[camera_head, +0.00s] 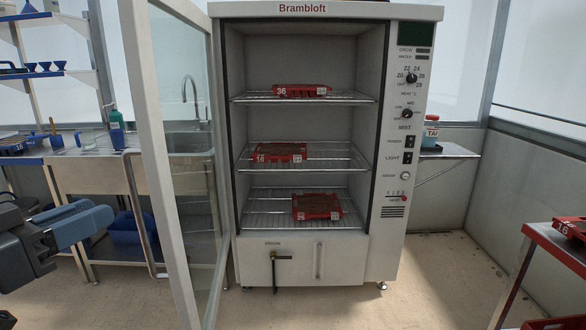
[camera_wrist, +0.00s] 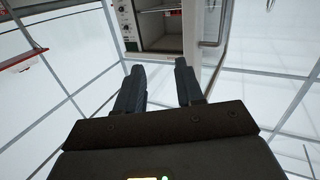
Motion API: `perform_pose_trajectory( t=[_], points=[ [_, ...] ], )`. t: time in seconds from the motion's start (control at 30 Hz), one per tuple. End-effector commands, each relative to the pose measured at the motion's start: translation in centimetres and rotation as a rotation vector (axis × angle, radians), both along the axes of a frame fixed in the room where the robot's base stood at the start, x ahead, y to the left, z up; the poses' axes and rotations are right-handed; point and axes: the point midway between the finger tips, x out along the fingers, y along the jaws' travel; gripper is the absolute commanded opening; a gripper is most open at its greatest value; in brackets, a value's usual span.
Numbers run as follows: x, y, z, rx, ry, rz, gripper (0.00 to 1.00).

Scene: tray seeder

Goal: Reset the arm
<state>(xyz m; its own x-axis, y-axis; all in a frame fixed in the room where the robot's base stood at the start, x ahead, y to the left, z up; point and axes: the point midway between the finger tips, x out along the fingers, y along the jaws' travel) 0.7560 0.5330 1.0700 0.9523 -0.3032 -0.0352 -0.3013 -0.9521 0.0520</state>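My arm shows at the left edge of the head view, raised in front of the blue-edged bench. My gripper (camera_wrist: 160,72) is open and empty in the wrist view, its two dark fingers spread apart with nothing between them. In the head view its end (camera_head: 85,226) is left of the cabinet's open glass door, and I cannot tell its finger gap there. The wrist view looks past the fingers at the cabinet (camera_wrist: 158,28), its knob panel and its door (camera_wrist: 213,22), apparently turned over.
The Brambloft cabinet (camera_head: 300,10) stands with its glass door (camera_head: 186,120) swung open to the left. Red trays numbered 36 (camera_head: 302,91) and 16 (camera_head: 280,153), and another red tray (camera_head: 317,207), sit on its wire racks. A red-edged table (camera_head: 548,243) is at right. The middle floor is clear.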

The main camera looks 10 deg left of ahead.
Motion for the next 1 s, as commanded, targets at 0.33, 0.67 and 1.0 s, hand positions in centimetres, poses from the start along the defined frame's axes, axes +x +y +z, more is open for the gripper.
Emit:
perform_pose_trajectory(
  t=[0.33,0.67,1.0],
  points=[
    [2.0,-2.6,-8.5,-0.077,0.120,0.087,0.37],
    [2.9,-9.4,-23.4,-0.158,0.329,0.250,0.37],
    [-1.2,-20.0,-38.1,-0.139,0.519,0.436,0.37]
  ],
)
